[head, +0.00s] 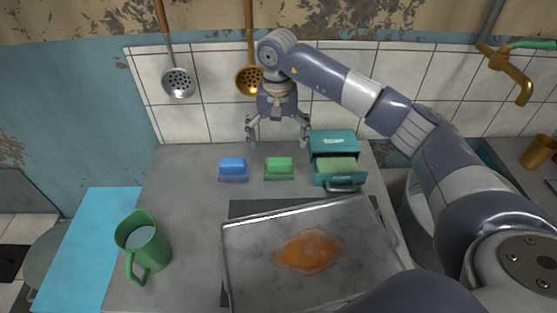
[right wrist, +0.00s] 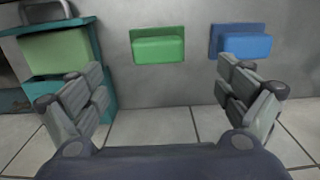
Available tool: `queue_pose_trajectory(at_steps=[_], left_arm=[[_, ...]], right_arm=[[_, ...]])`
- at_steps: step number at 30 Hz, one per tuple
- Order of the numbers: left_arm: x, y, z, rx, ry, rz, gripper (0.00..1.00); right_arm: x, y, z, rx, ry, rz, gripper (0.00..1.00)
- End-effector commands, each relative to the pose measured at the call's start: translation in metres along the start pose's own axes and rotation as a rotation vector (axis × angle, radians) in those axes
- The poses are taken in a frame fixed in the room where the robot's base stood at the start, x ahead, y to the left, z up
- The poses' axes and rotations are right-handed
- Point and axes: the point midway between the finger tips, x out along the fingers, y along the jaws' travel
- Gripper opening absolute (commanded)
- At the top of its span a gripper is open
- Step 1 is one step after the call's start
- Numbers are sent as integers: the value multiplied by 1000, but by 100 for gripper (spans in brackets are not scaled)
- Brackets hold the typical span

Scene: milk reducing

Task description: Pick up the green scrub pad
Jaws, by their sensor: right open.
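The green scrub pad (head: 279,167) lies on the grey counter, between the blue pad and the teal soap box. It also shows in the right wrist view (right wrist: 158,48), near the top middle, between the fingers in the picture. My right gripper (head: 278,141) is open and empty, above and behind the green pad in the head view. Its two spread fingers show in the right wrist view (right wrist: 163,95), with nothing between them. They are apart from the pad. My left gripper does not show.
A blue pad (head: 233,169) lies left of the green one. The teal soap box (head: 333,142) with its open drawer stands right. A metal tray (head: 360,250) with an orange stain lies in front. A green jug (head: 142,247) stands at the left. The tiled wall (head: 203,122) is behind.

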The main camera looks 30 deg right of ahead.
Motion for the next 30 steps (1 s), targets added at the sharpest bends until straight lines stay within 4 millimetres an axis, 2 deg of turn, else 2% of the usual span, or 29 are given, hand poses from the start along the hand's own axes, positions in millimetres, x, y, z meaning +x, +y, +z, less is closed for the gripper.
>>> queue_pose_trajectory(at_steps=[3,8,11,16,19,23,29,30], left_arm=[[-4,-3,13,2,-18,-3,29],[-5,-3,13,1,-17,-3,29],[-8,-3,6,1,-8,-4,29],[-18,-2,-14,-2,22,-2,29],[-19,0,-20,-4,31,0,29],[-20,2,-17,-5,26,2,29],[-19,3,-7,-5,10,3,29],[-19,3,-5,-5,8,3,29]], right_arm=[[19,0,1,-1,-3,0,94],[31,0,1,-1,0,0,94],[38,1,2,-1,-2,0,94],[61,3,7,0,-4,2,94],[75,3,7,0,-3,0,94],[83,2,6,-1,0,-1,94],[84,2,6,-1,1,-1,94],[84,3,6,-1,1,-1,87]])
